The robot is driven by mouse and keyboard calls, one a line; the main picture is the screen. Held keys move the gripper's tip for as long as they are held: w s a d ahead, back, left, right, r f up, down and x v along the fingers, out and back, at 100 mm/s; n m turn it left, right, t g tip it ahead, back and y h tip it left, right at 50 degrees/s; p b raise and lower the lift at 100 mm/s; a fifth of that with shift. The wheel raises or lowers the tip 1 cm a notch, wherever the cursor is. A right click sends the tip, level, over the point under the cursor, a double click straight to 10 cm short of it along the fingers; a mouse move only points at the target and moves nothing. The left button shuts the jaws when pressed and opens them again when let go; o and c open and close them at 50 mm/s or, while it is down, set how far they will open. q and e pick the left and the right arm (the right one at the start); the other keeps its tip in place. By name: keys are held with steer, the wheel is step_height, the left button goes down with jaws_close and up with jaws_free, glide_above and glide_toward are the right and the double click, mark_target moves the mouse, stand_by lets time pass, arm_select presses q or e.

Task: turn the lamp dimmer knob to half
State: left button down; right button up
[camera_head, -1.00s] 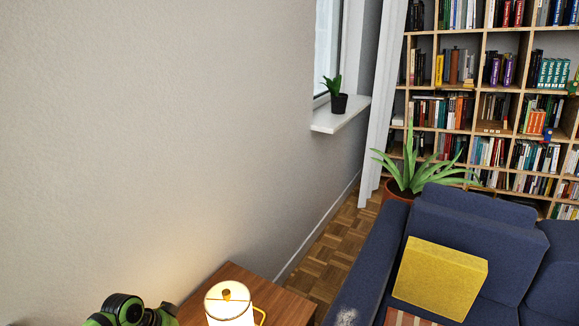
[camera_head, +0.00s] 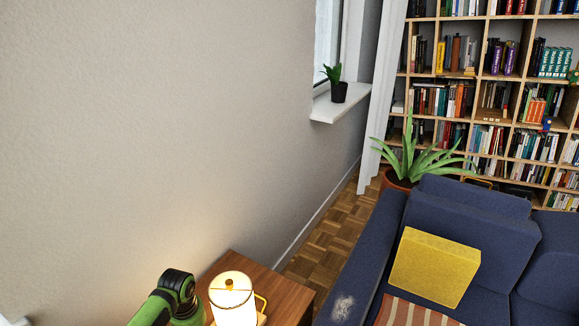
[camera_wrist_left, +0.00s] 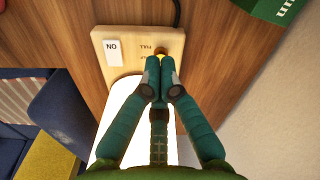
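The lit lamp (camera_head: 232,296) with its white shade stands on a wooden side table (camera_head: 285,296) in the head view. In the left wrist view its glowing shade (camera_wrist_left: 118,118) is partly behind my fingers. Its pale wooden base (camera_wrist_left: 118,36) carries a white switch (camera_wrist_left: 113,50) and upside-down lettering, including "FULL". The brass-yellow dimmer knob (camera_wrist_left: 161,52) shows just past my left gripper's fingertips (camera_wrist_left: 160,68). The fingers are together at the knob and cover most of it; a grip on it cannot be made out. My right gripper is in neither view.
A black cable (camera_wrist_left: 176,12) leaves the base. A green box or book (camera_wrist_left: 268,9) lies at the table's far right in the wrist view. A blue sofa (camera_head: 350,270) with a yellow cushion (camera_head: 436,267) stands right of the table. The wall (camera_head: 150,140) is behind it.

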arm_select(q)
step_height(320, 180, down, 3)
steer(key=shift+r+b, duration=0.1)
steer(key=shift+b, duration=1.05)
step_height(320, 180, down, 2)
steer(key=shift+f+b, duration=0.1)
steer(key=shift+b, duration=0.3)
steer(key=shift+s, duration=0.2)
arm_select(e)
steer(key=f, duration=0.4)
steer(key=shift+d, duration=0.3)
arm_select(q)
steer(key=shift+d, duration=0.1)
